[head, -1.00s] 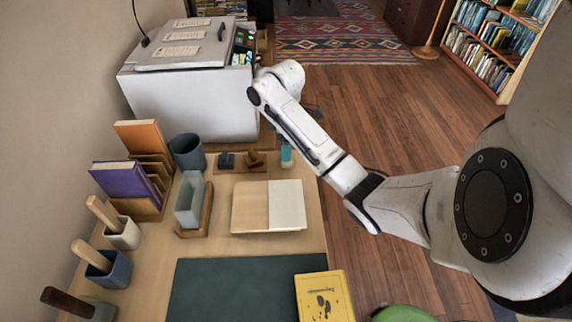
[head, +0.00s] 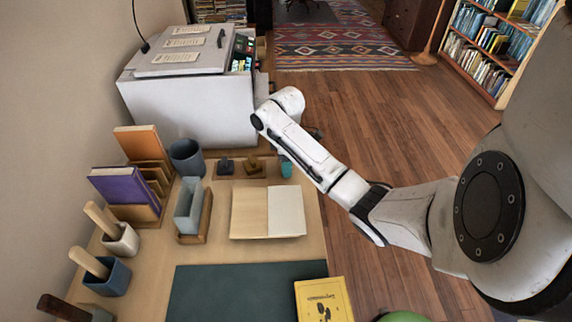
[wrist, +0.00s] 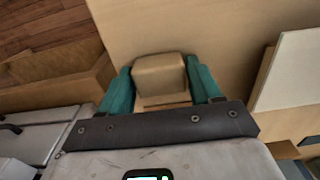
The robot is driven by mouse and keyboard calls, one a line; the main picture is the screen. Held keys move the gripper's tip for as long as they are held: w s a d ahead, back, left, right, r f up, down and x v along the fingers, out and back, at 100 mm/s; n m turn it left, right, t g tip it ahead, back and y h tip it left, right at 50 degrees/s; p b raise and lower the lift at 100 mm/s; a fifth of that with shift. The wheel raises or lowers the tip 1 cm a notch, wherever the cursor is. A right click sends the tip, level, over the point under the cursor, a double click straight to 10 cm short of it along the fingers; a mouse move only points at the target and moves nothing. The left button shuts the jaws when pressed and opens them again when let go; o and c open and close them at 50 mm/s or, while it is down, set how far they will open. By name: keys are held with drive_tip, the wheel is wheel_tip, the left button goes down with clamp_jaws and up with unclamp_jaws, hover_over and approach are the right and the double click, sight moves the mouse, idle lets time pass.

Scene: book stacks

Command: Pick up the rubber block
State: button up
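The tan rubber block (wrist: 160,76) sits between the two teal fingers of my gripper (wrist: 161,82) in the wrist view. The fingers lie against its left and right sides with no clear gap, so my gripper appears shut on it. The block is at or just above the pale wooden desk; I cannot tell whether it touches. In the head view my gripper's teal fingertip (head: 286,168) shows low at the desk's right edge, right of the stamps. The block itself is not distinguishable there.
A dark stamp (head: 225,167) and a brown stamp (head: 253,166) stand just left of my gripper. An open book (head: 267,210) lies in front. The big grey machine (head: 190,100) stands behind. The floor (head: 390,130) is clear to the right.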

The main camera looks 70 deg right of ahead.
drive_tip(key=c, duration=0.6)
drive_tip(key=shift+r, duration=0.45)
wheel_tip(320, 180, up, 2)
drive_tip(key=shift+r, duration=0.1)
drive_tip(key=shift+s+a+r+p, duration=1.4)
drive_tip(key=shift+s+r+p, duration=0.35)
drive_tip(key=shift+p, duration=0.55)
drive_tip(key=shift+s+a+r+p, duration=1.5)
drive_tip(key=shift+s+p, duration=0.45)
drive_tip(key=shift+p, duration=0.35)
drive_tip(key=shift+s+a+r+p, duration=1.35)
drive_tip(key=shift+s+r+p, duration=0.45)
drive_tip(key=shift+p, duration=0.5)
drive_tip(key=shift+f, duration=0.1)
